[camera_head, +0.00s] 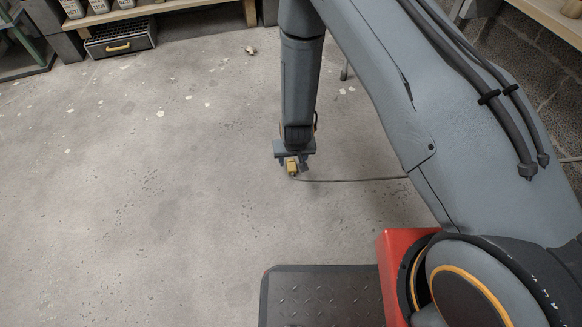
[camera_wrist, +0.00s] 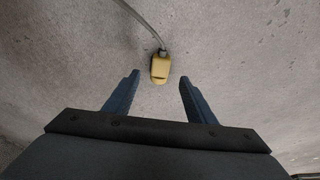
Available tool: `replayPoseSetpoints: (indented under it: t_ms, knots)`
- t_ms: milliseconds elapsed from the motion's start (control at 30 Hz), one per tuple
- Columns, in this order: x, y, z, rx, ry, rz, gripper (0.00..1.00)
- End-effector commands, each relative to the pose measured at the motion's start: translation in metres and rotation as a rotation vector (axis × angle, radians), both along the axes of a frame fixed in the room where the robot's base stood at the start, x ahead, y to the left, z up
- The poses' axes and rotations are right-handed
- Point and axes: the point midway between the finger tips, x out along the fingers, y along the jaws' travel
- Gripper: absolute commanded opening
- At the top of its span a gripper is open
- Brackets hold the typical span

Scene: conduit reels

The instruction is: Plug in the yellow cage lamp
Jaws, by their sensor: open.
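A yellow plug (camera_wrist: 160,70) with a grey cable (camera_wrist: 143,24) lies on the concrete floor in the wrist view, just beyond my fingertips and roughly centred between them. My gripper (camera_wrist: 158,80) is open, with a blue finger on each side and nothing held. In the head view the yellow plug (camera_head: 292,168) shows right at the end of my gripper (camera_head: 293,160), and its cable (camera_head: 350,180) runs off to the right until my arm hides it. The cage lamp and a socket cannot be made out in either view.
A wooden bench (camera_head: 555,15) is at the upper right by a block wall. The floor (camera_head: 130,180) to the left is open, with small pale scraps.

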Motion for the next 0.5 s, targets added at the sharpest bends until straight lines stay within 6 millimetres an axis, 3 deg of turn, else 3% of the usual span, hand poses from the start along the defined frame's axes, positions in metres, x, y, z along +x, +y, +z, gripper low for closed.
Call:
replayPoseSetpoints:
  t_ms: [233, 500]
  knots:
    - [0.002, 0.0, -0.007, 0.0, 0.0, 0.0, 0.51]
    - [0.013, 0.002, -0.036, 0.0, 0.001, 0.0, 0.51]
